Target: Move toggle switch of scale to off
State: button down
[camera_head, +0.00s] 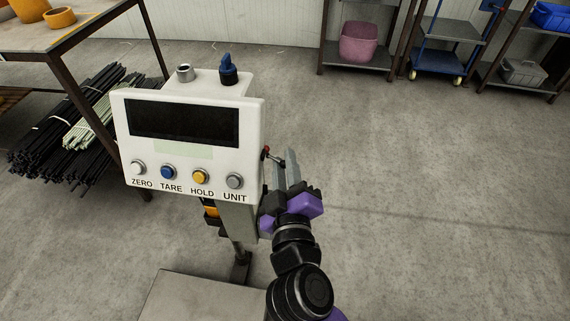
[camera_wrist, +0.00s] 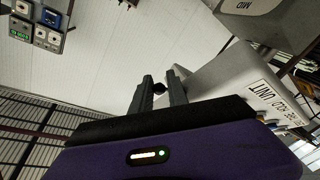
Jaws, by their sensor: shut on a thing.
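The scale's white display head (camera_head: 188,176) stands on a post, with a blank dark screen (camera_head: 183,123) and a row of round buttons. A small toggle switch with a red tip (camera_head: 266,150) shows at the head's right side. My gripper (camera_head: 283,166) is at that side, its fingers pointing up past the switch. In the wrist view my gripper (camera_wrist: 160,83) is shut on a small dark round part (camera_wrist: 158,87), which appears to be the toggle switch. The switch's position markings are not readable.
A blue knob (camera_head: 228,70) and a metal button (camera_head: 184,73) sit on top of the head. The scale's platform (camera_head: 200,295) is below. A rack with black rods (camera_head: 60,135) stands left. Shelves with a pink bin (camera_head: 360,42) stand behind. The floor on the right is clear.

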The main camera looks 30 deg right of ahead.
jog(key=c, duration=1.4)
grip_release()
jog(key=shift+a+r, duration=0.1)
jog(key=shift+r, duration=0.45)
jog(key=shift+o, duration=0.2)
jog(key=shift+f, duration=0.1)
jog(key=shift+f, duration=0.2)
jog(key=b+v, duration=0.1)
jog(key=v, duration=0.6)
jog(key=shift+s, duration=0.4)
